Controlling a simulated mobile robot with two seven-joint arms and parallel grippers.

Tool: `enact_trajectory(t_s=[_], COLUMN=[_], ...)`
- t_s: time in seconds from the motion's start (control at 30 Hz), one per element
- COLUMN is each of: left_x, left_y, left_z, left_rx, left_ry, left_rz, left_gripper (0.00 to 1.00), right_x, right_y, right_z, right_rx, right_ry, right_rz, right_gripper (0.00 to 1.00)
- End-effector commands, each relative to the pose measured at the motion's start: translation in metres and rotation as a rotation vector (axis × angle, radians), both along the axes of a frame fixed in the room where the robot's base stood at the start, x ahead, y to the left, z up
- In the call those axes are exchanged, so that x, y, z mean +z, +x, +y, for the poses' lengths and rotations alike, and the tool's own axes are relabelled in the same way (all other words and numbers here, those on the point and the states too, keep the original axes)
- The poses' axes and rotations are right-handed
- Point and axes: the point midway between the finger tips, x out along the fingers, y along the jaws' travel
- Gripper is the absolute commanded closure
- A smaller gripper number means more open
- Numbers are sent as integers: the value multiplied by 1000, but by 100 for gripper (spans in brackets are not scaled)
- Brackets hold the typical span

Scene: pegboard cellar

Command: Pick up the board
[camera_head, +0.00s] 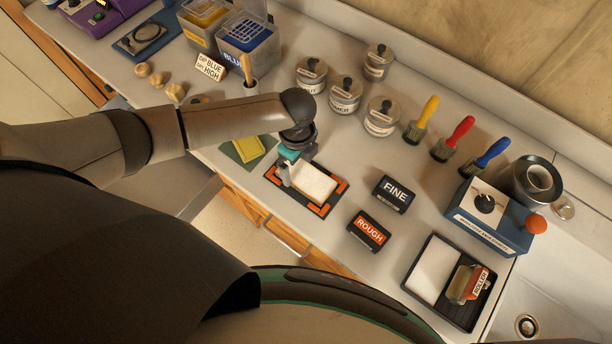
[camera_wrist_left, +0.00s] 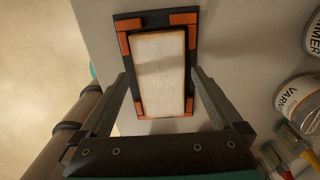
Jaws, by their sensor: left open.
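The board (camera_head: 314,184) is a pale wooden block lying flat on a black mat with orange corner marks (camera_head: 325,211). In the left wrist view the board (camera_wrist_left: 163,58) lies lengthwise in the middle, on the same mat (camera_wrist_left: 124,22). My left gripper (camera_head: 287,178) is at the board's left end in the head view. In the left wrist view its two fingers (camera_wrist_left: 161,80) are apart, one on each side of the board, with gaps between. I cannot tell how far the fingertips are above the mat. My right gripper is not in view.
FINE (camera_head: 394,194) and ROUGH (camera_head: 369,231) blocks sit right of the mat. Varnish tins (camera_head: 345,95) and coloured brushes (camera_head: 455,138) stand behind. A green mat with a yellow pad (camera_head: 249,148) is at the left. A roller tray (camera_head: 428,268) lies at the front right.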

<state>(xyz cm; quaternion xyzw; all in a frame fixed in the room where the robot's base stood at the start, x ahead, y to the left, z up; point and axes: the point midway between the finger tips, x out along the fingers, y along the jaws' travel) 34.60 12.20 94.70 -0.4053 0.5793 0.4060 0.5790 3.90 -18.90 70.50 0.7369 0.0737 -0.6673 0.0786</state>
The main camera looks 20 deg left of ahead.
Motion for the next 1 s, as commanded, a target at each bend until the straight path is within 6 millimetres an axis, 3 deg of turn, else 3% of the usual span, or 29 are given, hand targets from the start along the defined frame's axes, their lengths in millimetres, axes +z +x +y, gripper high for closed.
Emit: enact_trajectory(t_s=[0.2,0.53,1.0], left_x=[-26,-30,-30], left_y=[-1,-1,0], left_z=[0,-1,0], left_rx=[0,-1,0], left_ry=[0,0,0], left_rz=[1,-1,-1], left_gripper=[0,0,53], right_x=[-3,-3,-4], right_y=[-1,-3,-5], right_z=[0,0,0], right_rx=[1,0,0], right_ry=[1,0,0], right_rz=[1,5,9], right_gripper=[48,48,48])
